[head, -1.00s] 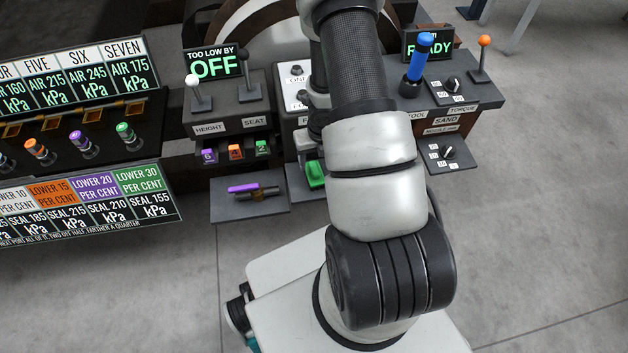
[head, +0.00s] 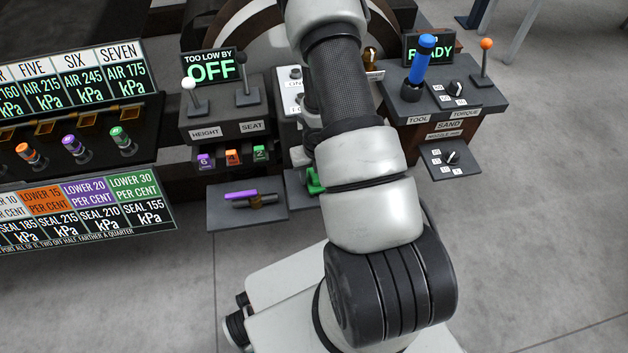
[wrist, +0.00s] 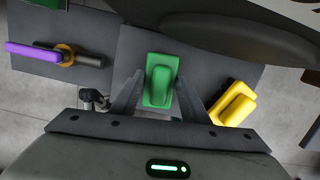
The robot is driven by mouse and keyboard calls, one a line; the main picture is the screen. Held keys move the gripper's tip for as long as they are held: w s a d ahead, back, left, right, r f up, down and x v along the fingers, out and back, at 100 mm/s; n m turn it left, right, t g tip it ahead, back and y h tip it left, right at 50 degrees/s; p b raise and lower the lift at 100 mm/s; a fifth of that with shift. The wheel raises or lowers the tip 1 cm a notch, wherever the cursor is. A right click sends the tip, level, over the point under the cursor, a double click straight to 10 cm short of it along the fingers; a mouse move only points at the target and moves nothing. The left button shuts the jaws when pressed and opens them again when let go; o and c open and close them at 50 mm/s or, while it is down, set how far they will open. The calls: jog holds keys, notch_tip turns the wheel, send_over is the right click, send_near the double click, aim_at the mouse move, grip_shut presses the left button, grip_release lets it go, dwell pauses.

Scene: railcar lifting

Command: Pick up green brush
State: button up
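The green brush (wrist: 159,82) lies on a dark grey shelf in the wrist view, with a raised green grip on a flat green base. In the head view only a sliver of the green brush (head: 315,183) shows, the rest hidden behind my arm. My gripper (wrist: 160,95) is open in the wrist view, one finger on each side of the brush with a gap on both sides. I cannot tell its height above the shelf.
A yellow brush-like block (wrist: 233,103) lies close to the right finger. A purple-handled tool (wrist: 35,51) lies on the left shelf. Panels with levers stand behind; a blue-handled tool (head: 420,62) stands upright at right. Open floor lies at far right.

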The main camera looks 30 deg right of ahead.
jog(key=c, duration=0.6)
notch_tip(320, 180, up, 10)
jog(key=p, duration=0.8)
